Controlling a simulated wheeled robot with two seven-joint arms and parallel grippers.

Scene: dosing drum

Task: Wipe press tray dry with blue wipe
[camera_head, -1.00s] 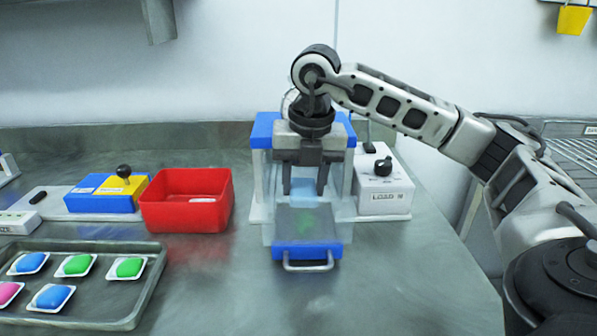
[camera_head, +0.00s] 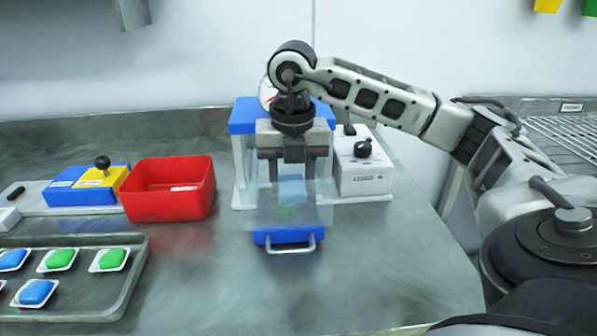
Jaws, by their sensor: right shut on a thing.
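The press tray (camera_head: 288,236) has a blue front with a metal handle and is pulled out at the front of the blue-topped press (camera_head: 245,117). A faint green smear (camera_head: 286,211) shows on it, seen through a clear panel. My right gripper (camera_head: 292,176) reaches down in front of the press, over the back part of the tray. It is shut on the blue wipe (camera_head: 292,190), which hangs between the fingers just behind the smear. Whether the wipe touches the tray is hard to tell. My left gripper is out of view.
A white control box (camera_head: 363,175) with a black knob stands close right of the press. A red bin (camera_head: 168,190) and a blue-yellow box with a lever (camera_head: 85,187) stand left. A metal tray (camera_head: 125,275) of coloured pieces lies front left. The counter front right is clear.

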